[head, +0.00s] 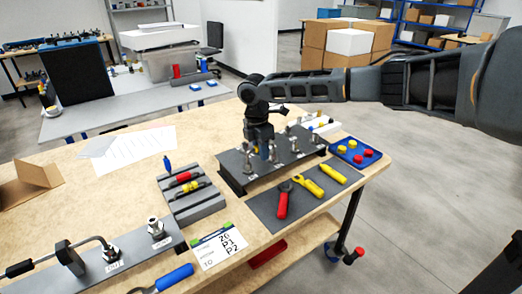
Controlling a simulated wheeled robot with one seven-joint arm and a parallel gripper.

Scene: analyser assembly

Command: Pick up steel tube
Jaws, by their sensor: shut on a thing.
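My gripper (263,152) reaches down from above at the dark raised rack (238,181) in the middle of the bench. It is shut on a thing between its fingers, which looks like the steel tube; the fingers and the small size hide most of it. Silvery upright metal pieces stand on the rack close to the gripper, one to its left (248,164) and others to its right (294,145). I cannot tell whether the held piece is clear of the rack.
In front of the rack, a dark mat holds red-handled (284,199) and yellow-handled tools. A blue tray (342,160) with yellow and red pieces is at the right. A grey stepped holder (206,204) stands left.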

